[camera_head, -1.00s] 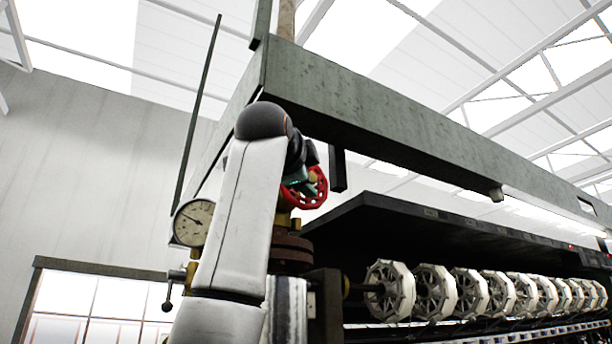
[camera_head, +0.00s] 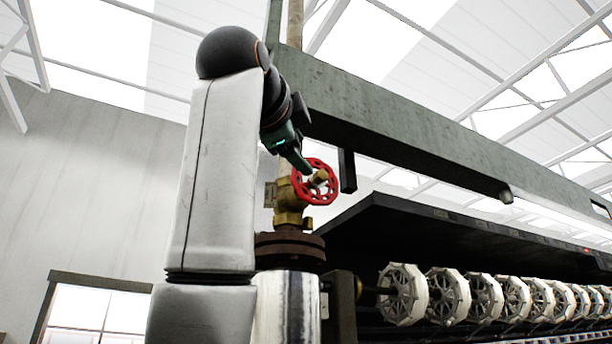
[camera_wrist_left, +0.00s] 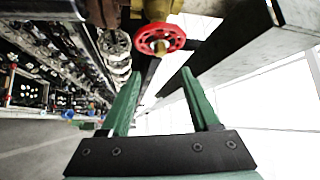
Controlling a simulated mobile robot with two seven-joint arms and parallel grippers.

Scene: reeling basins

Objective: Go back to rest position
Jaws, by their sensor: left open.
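My left gripper (camera_head: 298,158) is at the end of my raised left arm, beside the red handwheel (camera_head: 316,182) on a brass valve (camera_head: 288,208). In the left wrist view the two green fingers of my left gripper (camera_wrist_left: 161,76) are spread apart with nothing between them. The red handwheel (camera_wrist_left: 160,38) lies beyond the fingertips there. In the head view the gripper overlaps the wheel's upper left edge; I cannot tell whether they touch. My right gripper is not in view.
A long green-grey beam (camera_head: 400,125) runs above the valve to the right. A dark hood (camera_head: 400,225) and a row of white reels (camera_head: 403,294) lie to the right. A rusty flange (camera_head: 288,248) sits below the valve. The wall side at left is clear.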

